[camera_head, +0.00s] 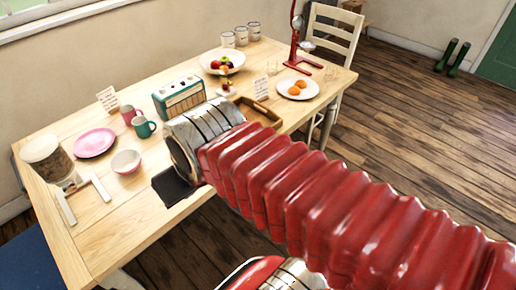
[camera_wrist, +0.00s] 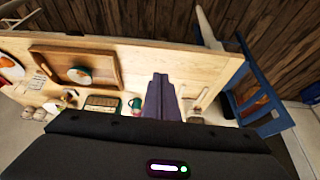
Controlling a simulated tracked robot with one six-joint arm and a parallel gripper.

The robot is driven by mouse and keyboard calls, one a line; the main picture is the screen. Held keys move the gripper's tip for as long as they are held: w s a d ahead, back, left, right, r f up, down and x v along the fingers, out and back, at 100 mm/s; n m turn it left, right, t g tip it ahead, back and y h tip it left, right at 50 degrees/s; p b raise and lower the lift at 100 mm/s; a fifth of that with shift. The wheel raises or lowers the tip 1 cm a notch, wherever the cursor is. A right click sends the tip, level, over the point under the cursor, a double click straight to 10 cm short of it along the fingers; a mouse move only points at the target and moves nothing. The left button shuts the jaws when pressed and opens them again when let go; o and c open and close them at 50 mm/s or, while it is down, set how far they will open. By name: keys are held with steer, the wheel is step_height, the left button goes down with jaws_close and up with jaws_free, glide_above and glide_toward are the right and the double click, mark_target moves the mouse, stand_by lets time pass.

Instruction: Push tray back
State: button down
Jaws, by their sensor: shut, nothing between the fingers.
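The wooden tray (camera_head: 259,112) lies on the table. In the camera_head view only its far end shows, and my arm hides the rest. It shows more fully in the wrist view (camera_wrist: 102,68), left of my fingers, with a small round dish (camera_wrist: 80,75) on it. My gripper (camera_wrist: 160,78) is shut and empty, with its dark fingers together over the table, to the side of the tray and apart from it in the picture. The fingertips cannot be made out in the camera_head view.
The table (camera_head: 110,205) also bears a radio (camera_head: 180,96), two mugs (camera_head: 144,127), a pink plate (camera_head: 94,142), a bowl (camera_head: 126,162), a fruit bowl (camera_head: 222,62) and a plate of oranges (camera_head: 297,88). Chairs (camera_head: 335,35) stand by the table.

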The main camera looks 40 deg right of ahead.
steer(key=w+d+f+m+g+y, duration=0.1)
steer(key=w+f+m+g+y, duration=0.15)
steer(key=f+m, duration=0.25)
steer(key=w+d+f+m+g+y, duration=0.1)
steer(key=d+f+m+g+y, duration=0.1)
steer(key=f+m+y, duration=0.25)
steer(key=w+d+f+m+t+y, duration=0.4)
steer(key=w+d+f+m+t, duration=0.15)
steer(key=d+m, duration=0.3)
steer(key=s+d+f+m+t+h, duration=0.1)
steer(key=d+f+m+t+h, duration=0.2)
steer(key=d, duration=0.5)
steer(key=s+d+f+m+t+h, duration=0.2)
steer(key=d+f+m+t+h, duration=0.2)
steer(key=d+f+m, duration=0.2)
steer(key=s+d+f+m+t+h, duration=0.2)
steer(key=d+m, duration=0.6)
steer(key=d, duration=0.4)
step_height(320, 180, down, 3)
steer(key=t+h, duration=0.1)
steer(key=t, duration=0.1)
steer(key=shift+s+r+t, duration=0.15)
steer(key=shift+s+t, duration=0.05)
steer(key=shift+t, duration=0.1)
steer(key=w, duration=1.4)
steer(key=shift+a, duration=0.25)
